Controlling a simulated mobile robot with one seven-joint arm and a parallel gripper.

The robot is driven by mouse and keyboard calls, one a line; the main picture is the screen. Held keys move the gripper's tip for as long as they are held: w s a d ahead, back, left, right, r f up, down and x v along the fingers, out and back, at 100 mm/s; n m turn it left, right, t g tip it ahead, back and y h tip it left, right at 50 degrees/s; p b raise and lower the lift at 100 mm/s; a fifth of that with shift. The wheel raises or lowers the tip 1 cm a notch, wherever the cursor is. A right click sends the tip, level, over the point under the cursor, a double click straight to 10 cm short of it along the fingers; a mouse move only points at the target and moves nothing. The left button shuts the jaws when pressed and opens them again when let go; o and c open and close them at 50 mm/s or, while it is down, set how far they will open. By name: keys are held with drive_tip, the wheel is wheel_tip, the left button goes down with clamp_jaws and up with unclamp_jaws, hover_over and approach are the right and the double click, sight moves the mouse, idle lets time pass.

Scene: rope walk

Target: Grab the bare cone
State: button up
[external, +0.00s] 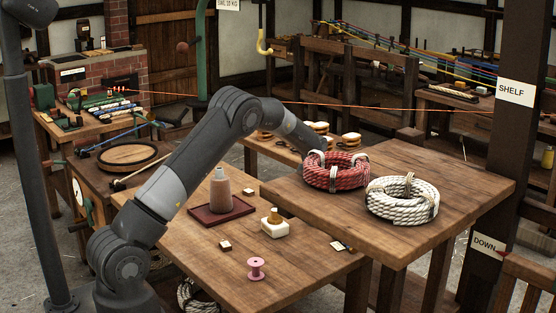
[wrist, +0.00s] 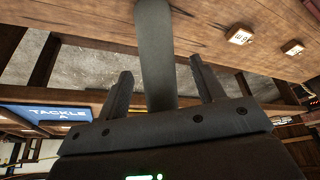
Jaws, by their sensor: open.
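A tapered brown cone with a pale grey tip (external: 221,192) stands upright on a dark red tray (external: 207,219) on the lower table. I cannot tell whether it is bare or wound. A small amber piece (external: 274,215) sits on a white block (external: 275,227) to its right. My arm reaches over the table, and its end is behind the red rope coil in the external view, away from the cone. In the wrist view my gripper (wrist: 158,64) is open, with its fingers apart. A smooth grey bar (wrist: 154,45) shows between them; I cannot tell what it is. No cone shows there.
A red rope coil (external: 336,172) and a white rope coil (external: 402,199) lie on the higher table (external: 470,180). A pink spool (external: 256,269) and small blocks sit on the lower table. An orange line (external: 380,109) stretches across behind. The wrist view shows a labelled block (wrist: 240,36).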

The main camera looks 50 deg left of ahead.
drive_tip(key=c, duration=1.1)
drive_tip(key=shift+o, duration=0.2)
